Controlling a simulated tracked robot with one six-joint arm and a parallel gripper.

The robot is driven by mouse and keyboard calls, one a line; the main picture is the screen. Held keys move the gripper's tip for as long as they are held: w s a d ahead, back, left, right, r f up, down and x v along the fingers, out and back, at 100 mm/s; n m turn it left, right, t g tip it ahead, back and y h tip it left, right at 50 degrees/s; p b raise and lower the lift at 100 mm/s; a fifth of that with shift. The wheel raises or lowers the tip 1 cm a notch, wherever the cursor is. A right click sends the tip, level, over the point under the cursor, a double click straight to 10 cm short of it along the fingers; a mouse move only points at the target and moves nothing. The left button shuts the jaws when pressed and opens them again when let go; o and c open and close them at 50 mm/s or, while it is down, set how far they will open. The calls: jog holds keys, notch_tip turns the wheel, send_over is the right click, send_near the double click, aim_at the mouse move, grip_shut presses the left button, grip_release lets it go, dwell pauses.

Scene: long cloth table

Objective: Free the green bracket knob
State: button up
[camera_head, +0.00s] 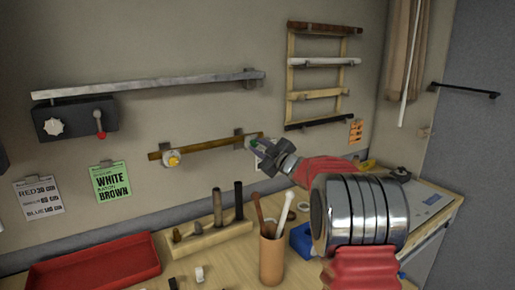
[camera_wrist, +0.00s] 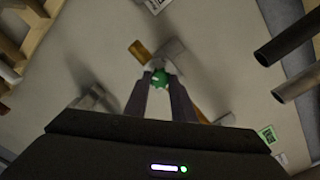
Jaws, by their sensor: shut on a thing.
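The green bracket knob (camera_wrist: 160,80) sits between the fingertips of my gripper (camera_wrist: 160,90) in the wrist view. The jaws are shut on it. In the head view my gripper (camera_head: 262,150) reaches the right end of a brown bar on the wall, and only a bit of the green knob (camera_head: 254,143) shows. The brown bar (camera_head: 205,148) lies along the wall, with a bracket at each end. A yellow knob (camera_head: 173,160) is on the left bracket. The right bracket (camera_head: 239,138) is partly hidden behind my gripper.
A long grey bar (camera_head: 160,84) is mounted above, over a dark box (camera_head: 75,119) with a red lever. A wooden rack (camera_head: 290,75) holds several bars. Below stand a block of upright tools (camera_head: 212,236), a brown cup (camera_head: 271,258) and a red tray (camera_head: 95,268).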

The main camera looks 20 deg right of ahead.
jog(key=n, duration=0.5)
jog(key=shift+a+f+n, duration=0.15)
jog(key=shift+n, duration=0.15)
jog(key=n, duration=0.4)
jog(key=shift+a+f+n, duration=0.1)
jog(key=shift+f+n, duration=0.05)
jog(key=shift+n, duration=0.25)
jog(key=o, duration=1.1)
jog(key=shift+c, duration=0.2)
jog(key=shift+r, duration=0.2)
jog(key=shift+s+d, duration=0.35)
jog(key=shift+s, duration=0.4)
jog(key=s+d, duration=0.2)
jog(key=s, duration=1)
